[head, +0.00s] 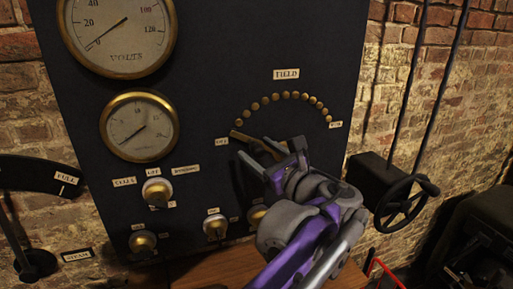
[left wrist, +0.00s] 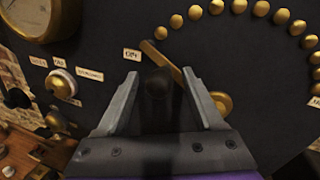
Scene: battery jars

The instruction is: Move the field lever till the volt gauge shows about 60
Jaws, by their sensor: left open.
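The volt gauge (head: 120,30) is a large brass-rimmed dial at the top left of the dark panel; its needle points lower left, near 0. The brass field lever (left wrist: 170,62) points up and left from its round pivot (left wrist: 220,103), its tip by the OFF label (left wrist: 132,55) at the left end of an arc of brass studs (left wrist: 238,6). My left gripper (head: 256,150) is open at the lever, hiding part of it. In the left wrist view a dark handle (left wrist: 156,88) stands between the open fingers, with gaps showing on both sides. My right gripper is not in view.
A smaller gauge (head: 139,127) sits below the volt gauge. Knobs (head: 157,192) line the lower panel, one close to my left arm. A black handwheel (head: 402,203) stands at right, and a black lever quadrant (head: 38,174) at left. A wooden ledge (head: 215,268) lies below.

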